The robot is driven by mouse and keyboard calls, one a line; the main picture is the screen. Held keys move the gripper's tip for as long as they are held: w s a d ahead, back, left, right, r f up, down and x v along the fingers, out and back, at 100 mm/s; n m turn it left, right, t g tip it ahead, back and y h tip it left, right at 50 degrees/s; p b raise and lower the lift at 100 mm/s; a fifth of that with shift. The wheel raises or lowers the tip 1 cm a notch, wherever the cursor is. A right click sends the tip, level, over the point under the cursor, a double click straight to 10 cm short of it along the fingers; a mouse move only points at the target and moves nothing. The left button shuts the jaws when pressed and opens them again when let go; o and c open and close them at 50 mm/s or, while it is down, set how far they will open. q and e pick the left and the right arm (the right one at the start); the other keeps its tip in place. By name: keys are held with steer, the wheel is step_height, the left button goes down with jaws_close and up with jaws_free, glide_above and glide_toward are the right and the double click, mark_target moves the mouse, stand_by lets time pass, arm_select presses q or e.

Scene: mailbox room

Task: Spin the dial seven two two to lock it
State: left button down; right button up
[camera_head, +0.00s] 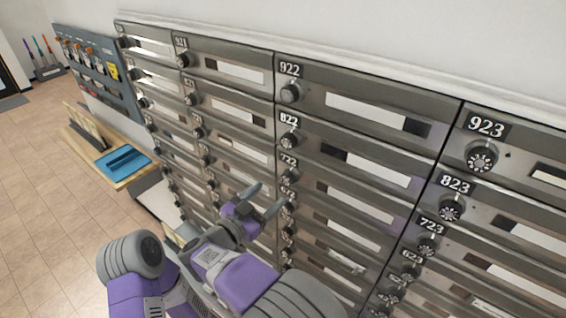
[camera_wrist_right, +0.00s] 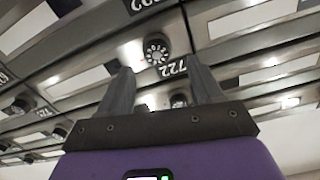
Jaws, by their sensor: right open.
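A wall of grey metal mailboxes has round numbered dials. The dial of box 722 (camera_head: 288,175) sits under its 722 label in the head view, in the middle column. It also shows in the right wrist view (camera_wrist_right: 155,50) as a black knob with white figures on a pale disc, beside a label reading 722. My right gripper (camera_head: 266,198) is open and empty, its fingers pointing at the boxes just lower left of that dial. In the right wrist view, the dial appears beyond the fingertips and between them, apparently untouched. My left gripper is not seen.
Dials of 822 (camera_head: 290,139) and 922 (camera_head: 290,93) stick out above, with 723 (camera_head: 428,245) to the right. At left, a wooden shelf (camera_head: 135,178) holds a blue tray (camera_head: 122,160), below a blue-grey panel (camera_head: 95,70). Tiled floor (camera_head: 40,200) is open at left.

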mark_target(286, 180)
steer(key=shift+s+d+r+p+x, duration=0.1)
steer(key=shift+p+x, duration=0.1)
steer(key=shift+x, duration=0.85)
steer(key=shift+s+d+r+p+x, duration=0.1)
steer(key=shift+d+p+x, duration=0.1)
steer(key=shift+x, duration=0.8)
steer(key=shift+s+d+r+p+x, duration=0.1)
steer(key=shift+p+x, duration=0.1)
steer(key=shift+x, duration=0.85)
steer(key=shift+w, duration=0.1)
steer(key=shift+c, duration=0.4)
steer(key=c, duration=1)
